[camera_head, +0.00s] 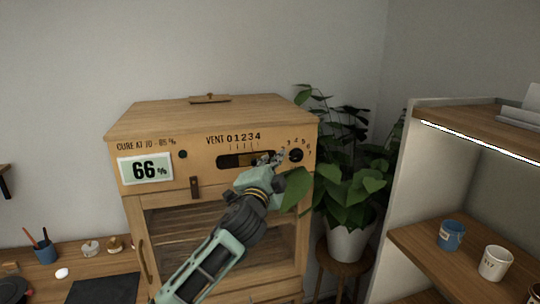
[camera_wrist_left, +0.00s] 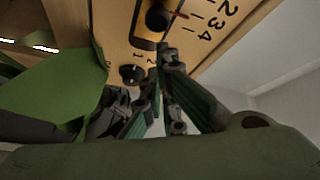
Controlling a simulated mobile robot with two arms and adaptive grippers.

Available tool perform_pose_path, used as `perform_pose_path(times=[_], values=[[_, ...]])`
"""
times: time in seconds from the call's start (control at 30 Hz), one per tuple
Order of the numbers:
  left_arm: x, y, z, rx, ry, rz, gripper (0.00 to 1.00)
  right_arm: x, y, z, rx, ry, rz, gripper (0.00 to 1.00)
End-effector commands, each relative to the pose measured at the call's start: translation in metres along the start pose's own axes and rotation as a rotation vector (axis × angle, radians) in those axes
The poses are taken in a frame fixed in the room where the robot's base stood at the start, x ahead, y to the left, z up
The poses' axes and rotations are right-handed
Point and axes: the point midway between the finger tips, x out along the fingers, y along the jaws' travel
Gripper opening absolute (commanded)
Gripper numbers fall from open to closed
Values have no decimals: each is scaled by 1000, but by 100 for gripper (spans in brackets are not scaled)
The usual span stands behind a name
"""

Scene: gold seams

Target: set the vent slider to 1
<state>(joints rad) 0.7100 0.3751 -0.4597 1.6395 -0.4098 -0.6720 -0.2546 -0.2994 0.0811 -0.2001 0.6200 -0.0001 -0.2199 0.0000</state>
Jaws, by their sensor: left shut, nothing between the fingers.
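The vent slider's dark slot (camera_head: 232,161) lies under the "VENT 0 1 2 3 4" scale on the wooden cabinet front in the head view. In the left wrist view the slider's round black knob (camera_wrist_left: 157,18) shows with a red pointer beside the scale marks; I cannot tell exactly which number it points at. My left gripper (camera_head: 277,157) is shut and empty at the right end of the slot. In the left wrist view its fingertips (camera_wrist_left: 166,58) are just below the knob, seemingly apart from it. The gripper hides part of the slot in the head view.
A round numbered dial (camera_head: 296,155) is just right of the gripper; it also shows in the left wrist view (camera_wrist_left: 132,74). A display (camera_head: 145,169) reads 66%. A leafy plant (camera_head: 350,185) crowds the cabinet's right side. A shelf (camera_head: 410,240) with cups stands further right.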

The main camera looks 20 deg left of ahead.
Motion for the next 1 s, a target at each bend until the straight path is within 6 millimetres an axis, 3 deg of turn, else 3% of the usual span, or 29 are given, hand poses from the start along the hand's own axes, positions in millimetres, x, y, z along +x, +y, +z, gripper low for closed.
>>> perform_pose_path(times=[0.47,0.73,1.0], values=[[-4,0,9,-1,-1,0,0,-4,0,0,0,-1,0,0],[-23,-16,39,2,-4,-1,0,-2,0,0,0,-1,0,0],[-25,-18,40,-1,-1,1,0,-2,-2,0,1,-1,-2,0]])
